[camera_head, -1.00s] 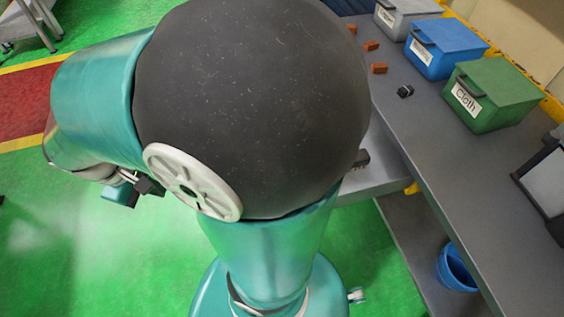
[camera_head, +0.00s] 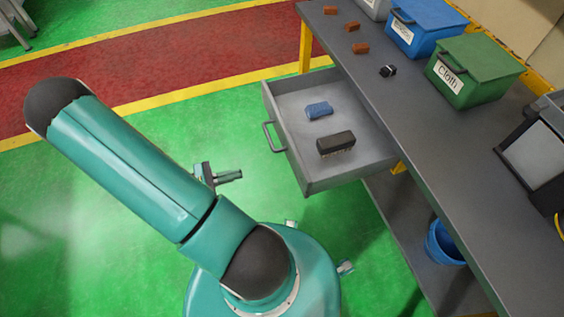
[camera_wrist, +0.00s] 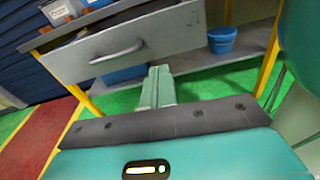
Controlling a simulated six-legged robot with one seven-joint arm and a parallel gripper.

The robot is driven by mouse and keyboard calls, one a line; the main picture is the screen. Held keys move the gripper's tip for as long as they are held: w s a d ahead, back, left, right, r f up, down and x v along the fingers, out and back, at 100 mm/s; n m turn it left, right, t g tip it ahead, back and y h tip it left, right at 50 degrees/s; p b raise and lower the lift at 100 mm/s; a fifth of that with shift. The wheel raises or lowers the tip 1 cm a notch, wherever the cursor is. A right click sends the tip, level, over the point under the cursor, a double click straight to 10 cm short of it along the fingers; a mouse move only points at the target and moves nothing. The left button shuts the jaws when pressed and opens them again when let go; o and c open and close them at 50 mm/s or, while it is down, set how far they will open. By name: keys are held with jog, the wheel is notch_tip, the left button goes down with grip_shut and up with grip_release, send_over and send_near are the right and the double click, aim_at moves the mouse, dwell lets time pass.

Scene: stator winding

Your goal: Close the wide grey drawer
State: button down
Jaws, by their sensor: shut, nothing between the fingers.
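The wide grey drawer (camera_head: 350,179) is pulled out from under the grey workbench in the head view. A blue item (camera_head: 319,110) and a dark brush (camera_head: 336,144) lie in it. Its bar handle (camera_head: 269,137) is on the front, facing my arm. My gripper (camera_head: 234,176) is shut and empty, out in front of the drawer front and apart from it. In the wrist view the drawer front (camera_wrist: 165,40) and handle (camera_wrist: 117,52) are ahead, and my closed fingers (camera_wrist: 158,75) point toward the lower edge of the front. The drawer's inside is hidden there.
The grey workbench (camera_head: 440,190) has a green cloth bin (camera_head: 478,90), a blue bin (camera_head: 425,28), several orange blocks (camera_head: 351,27) and a small black item (camera_head: 388,71). A blue bucket (camera_head: 445,245) stands on the lower shelf. The green floor before the drawer is clear.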

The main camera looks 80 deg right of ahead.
jog(key=s+f, duration=0.1)
jog(key=n, duration=0.1)
send_near(292, 160)
jog(key=shift+h, duration=0.4)
jog(key=x, duration=0.6)
jog(key=shift+s+f, duration=0.25)
jog(key=shift+s, duration=0.25)
